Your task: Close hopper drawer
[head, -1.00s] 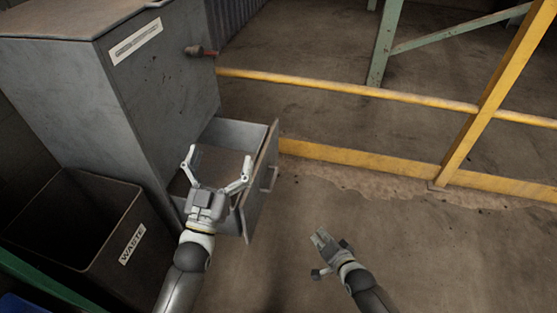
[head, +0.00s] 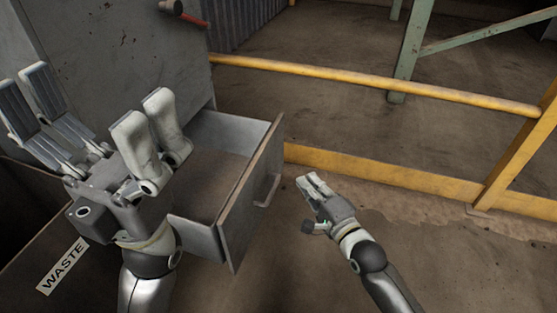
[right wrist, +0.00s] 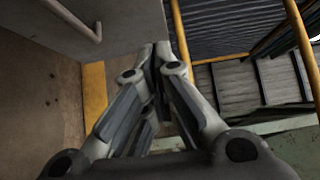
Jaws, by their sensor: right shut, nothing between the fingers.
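The hopper (head: 110,40) is a tall grey metal cabinet at the upper left of the head view. Its drawer (head: 240,200) stands pulled out to the right, with a bar handle (head: 267,190) on its front panel. My left gripper (head: 95,105) is large in the head view, open with its fingers spread, and covers part of the hopper and drawer. My right gripper (head: 308,182) is shut and empty, to the right of the drawer's front and apart from it. In the right wrist view its fingers (right wrist: 155,60) are together, with the drawer front (right wrist: 120,25) and handle (right wrist: 75,18) at the upper left.
A dark waste bin (head: 50,265) with a WASTE label stands at the lower left. A yellow railing (head: 380,88) runs behind the drawer to a yellow post at the right. A red-handled lever (head: 190,17) sticks out of the hopper. The floor right of the drawer is clear.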

